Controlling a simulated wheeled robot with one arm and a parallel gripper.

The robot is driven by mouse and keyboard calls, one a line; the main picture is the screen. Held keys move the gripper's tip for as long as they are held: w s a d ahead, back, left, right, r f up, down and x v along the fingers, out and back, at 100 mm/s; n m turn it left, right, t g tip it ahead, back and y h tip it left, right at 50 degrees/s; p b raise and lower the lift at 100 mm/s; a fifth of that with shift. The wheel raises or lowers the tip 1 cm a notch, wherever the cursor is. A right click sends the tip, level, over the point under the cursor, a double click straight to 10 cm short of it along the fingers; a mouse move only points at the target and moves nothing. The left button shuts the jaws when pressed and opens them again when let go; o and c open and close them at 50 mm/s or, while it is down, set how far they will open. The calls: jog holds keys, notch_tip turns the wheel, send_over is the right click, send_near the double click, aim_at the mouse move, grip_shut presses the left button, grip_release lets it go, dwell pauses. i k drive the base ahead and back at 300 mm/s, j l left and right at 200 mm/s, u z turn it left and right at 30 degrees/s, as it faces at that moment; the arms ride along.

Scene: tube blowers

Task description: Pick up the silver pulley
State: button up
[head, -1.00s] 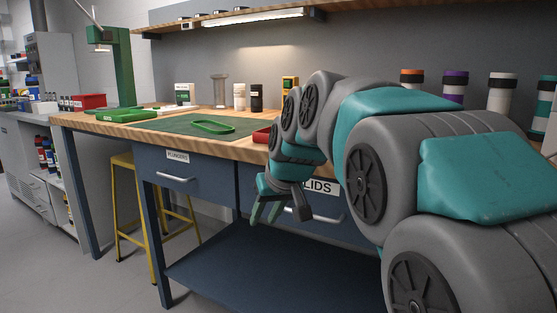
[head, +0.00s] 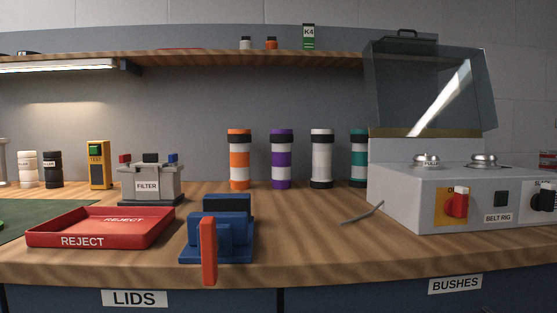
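Two silver, domed, round parts that look like pulleys sit on top of the grey belt rig (head: 415,200) at the right. The left silver pulley (head: 427,160) and the right silver pulley (head: 484,159) are apart from each other. I cannot tell which one the task means. The rig's clear, tinted lid (head: 420,90) is raised behind them. My gripper and arm are not in view.
A grey bent tool (head: 362,213) lies left of the rig. A blue clamp-like block (head: 215,235) with an orange handle, a red reject tray (head: 100,228) and a filter box (head: 150,185) stand further left.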

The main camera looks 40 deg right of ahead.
aim_at(421, 162)
jog(key=z, duration=2.25)
jog(key=i+j, duration=0.05)
jog(key=j, duration=0.05)
